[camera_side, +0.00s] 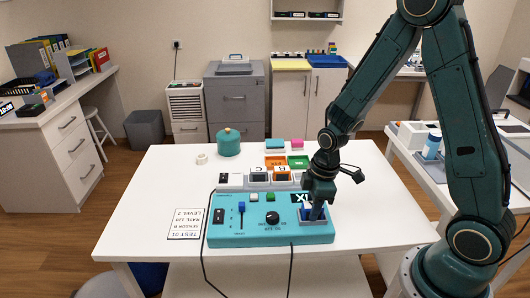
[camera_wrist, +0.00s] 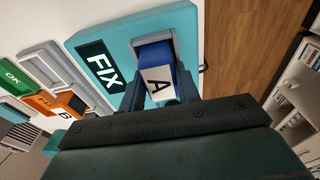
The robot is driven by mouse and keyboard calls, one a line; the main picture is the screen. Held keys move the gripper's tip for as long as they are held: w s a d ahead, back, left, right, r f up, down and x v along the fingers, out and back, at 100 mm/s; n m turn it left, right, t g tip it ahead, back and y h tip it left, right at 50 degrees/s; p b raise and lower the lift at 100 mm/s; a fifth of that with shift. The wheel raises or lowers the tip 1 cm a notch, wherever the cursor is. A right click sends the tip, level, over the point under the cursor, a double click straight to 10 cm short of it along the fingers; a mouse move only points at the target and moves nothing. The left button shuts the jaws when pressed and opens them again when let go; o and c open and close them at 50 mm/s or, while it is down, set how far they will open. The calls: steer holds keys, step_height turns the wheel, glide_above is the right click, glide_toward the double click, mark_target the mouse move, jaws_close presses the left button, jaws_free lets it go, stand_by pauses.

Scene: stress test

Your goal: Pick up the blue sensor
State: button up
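The blue sensor (camera_wrist: 157,72), a block with a white label marked A, sits in the grey-rimmed FIX recess of the teal test box (camera_wrist: 195,22). My gripper (camera_wrist: 160,92) is right at it, with one finger on each side of the block in the wrist view. Whether the fingers press on the block or leave a small gap cannot be told. In the side view my gripper (camera_side: 315,207) points down into the recess at the right end of the test box (camera_side: 265,238), and the blue sensor is largely hidden by the fingers.
Blocks marked C (camera_side: 258,174) and B (camera_side: 281,173) stand behind the box. An orange tray (camera_side: 275,161) and a green tray (camera_side: 298,161) lie farther back. A teal pot (camera_side: 228,143) and a printed card (camera_side: 186,224) are on the left. Dark cables cross the table front.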

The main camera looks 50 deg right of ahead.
mark_target(310, 202)
steer(key=shift+r, duration=0.15)
steer(key=shift+c, duration=0.5)
steer(key=shift+r, duration=0.8)
step_height(310, 202, up, 18)
steer(key=shift+r, duration=0.1)
steer(key=shift+w, duration=0.1)
steer(key=w+d+r, duration=0.1)
steer(key=w+d, duration=0.2)
steer(key=w, duration=0.5)
steer(key=w+d+r, duration=0.1)
steer(key=w+d, duration=0.1)
steer(key=w, duration=0.6)
steer(key=w+d+f, duration=0.6)
steer(key=w+d, duration=0.4)
steer(key=d, duration=0.2)
steer(key=shift+w, duration=0.25)
